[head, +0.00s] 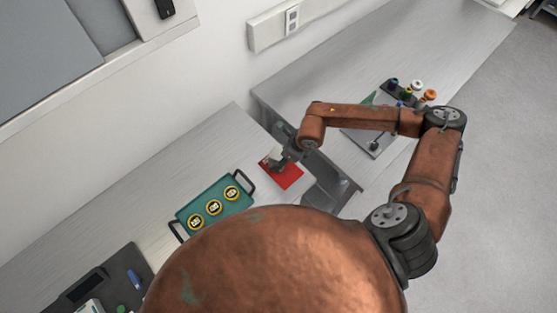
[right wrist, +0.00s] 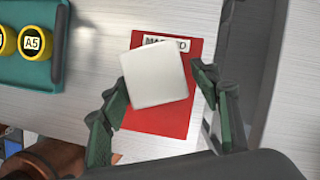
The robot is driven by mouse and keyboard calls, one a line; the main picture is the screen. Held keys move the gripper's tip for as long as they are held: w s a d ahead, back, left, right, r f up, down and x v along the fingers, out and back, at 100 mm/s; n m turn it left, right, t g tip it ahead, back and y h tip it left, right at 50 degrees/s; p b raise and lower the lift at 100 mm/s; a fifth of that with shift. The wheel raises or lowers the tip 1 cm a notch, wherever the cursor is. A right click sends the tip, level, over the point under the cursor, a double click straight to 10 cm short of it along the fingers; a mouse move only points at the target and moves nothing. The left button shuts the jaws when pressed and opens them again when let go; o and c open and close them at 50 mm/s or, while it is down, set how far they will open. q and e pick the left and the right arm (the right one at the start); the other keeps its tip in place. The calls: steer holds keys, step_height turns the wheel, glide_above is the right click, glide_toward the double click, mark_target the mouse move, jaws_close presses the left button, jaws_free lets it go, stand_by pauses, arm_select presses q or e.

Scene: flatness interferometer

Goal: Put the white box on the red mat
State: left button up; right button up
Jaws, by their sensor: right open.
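The white box (right wrist: 155,78) sits over the red mat (right wrist: 165,122) in the right wrist view, a little turned against the mat's edges. It partly covers a white label with black letters at the mat's far end. My right gripper (right wrist: 160,88) is open, one finger on each side of the box, with a gap visible on the right. Whether the box rests fully on the mat is hard to tell. In the head view the red mat (head: 288,177) lies on the bench, and my right gripper (head: 277,163) hides much of the box. My left gripper is not in view.
A teal tray (head: 183,214) with yellow-ringed round pieces (head: 214,207) stands left of the mat. A gap between two benches lies right of the mat. Small coloured items (head: 408,92) stand on the far bench. A dark mat (head: 125,272) lies at the lower left.

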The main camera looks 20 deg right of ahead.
steer(key=b+v, duration=0.1)
steer(key=v, duration=0.8)
stand_by(1.3)
